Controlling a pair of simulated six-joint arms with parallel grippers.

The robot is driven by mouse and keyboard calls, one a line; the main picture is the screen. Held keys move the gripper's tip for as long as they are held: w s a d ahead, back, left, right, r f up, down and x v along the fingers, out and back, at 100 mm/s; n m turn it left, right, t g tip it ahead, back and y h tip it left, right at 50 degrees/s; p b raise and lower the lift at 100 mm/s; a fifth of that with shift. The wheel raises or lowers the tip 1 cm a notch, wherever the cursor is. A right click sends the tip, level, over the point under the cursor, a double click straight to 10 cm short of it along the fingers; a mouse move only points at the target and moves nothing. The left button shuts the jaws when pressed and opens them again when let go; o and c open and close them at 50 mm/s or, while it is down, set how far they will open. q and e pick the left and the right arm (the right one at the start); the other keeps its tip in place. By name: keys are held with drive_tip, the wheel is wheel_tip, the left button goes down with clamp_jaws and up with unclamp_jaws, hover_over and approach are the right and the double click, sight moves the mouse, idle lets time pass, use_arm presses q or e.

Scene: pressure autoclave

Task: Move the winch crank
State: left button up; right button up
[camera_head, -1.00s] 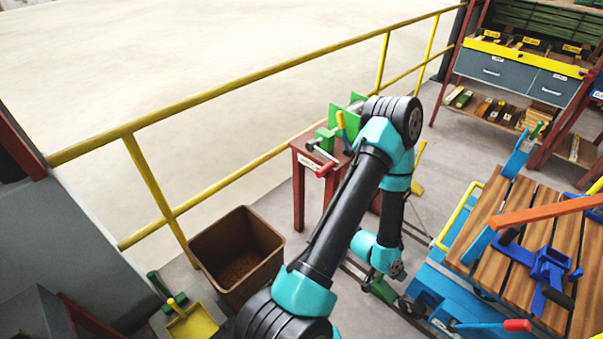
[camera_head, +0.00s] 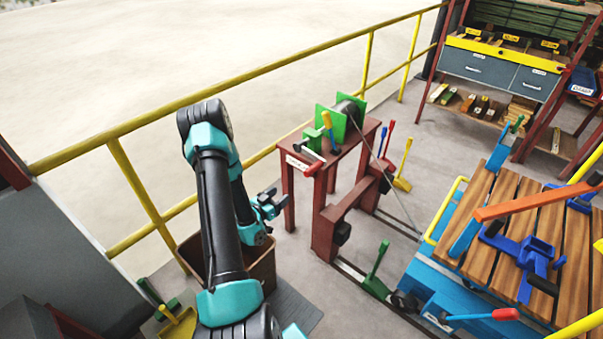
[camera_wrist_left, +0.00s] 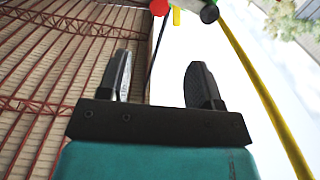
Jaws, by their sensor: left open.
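The winch (camera_head: 330,122) has green side plates and stands on a dark red stand (camera_head: 358,143) beside the yellow railing. Its crank shows at the front left, with a black grip (camera_head: 297,148) and a red part (camera_head: 314,168). My left gripper (camera_head: 275,200) is open and empty, left of the stand and lower in the picture than the crank, apart from it. In the left wrist view, my two dark fingers (camera_wrist_left: 158,82) are spread with nothing between them. A red end (camera_wrist_left: 159,7) and a black cylinder (camera_wrist_left: 209,13), apparently crank parts, show beyond the fingertips.
The yellow railing (camera_head: 140,180) runs behind my arm. A brown bin (camera_head: 262,270) is below my left gripper, partly hidden. A blue cart with wooden slats (camera_head: 490,200) stands at the right.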

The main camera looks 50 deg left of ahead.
sight(309, 172)
use_arm(q)
drive_tip(key=shift+w, duration=0.15)
drive_tip(key=w+a, duration=0.1)
drive_tip(key=w, duration=1)
drive_tip(key=w+a, duration=0.1)
drive_tip(key=w, duration=0.5)
drive_tip(key=shift+a, duration=0.3)
clamp_jaws()
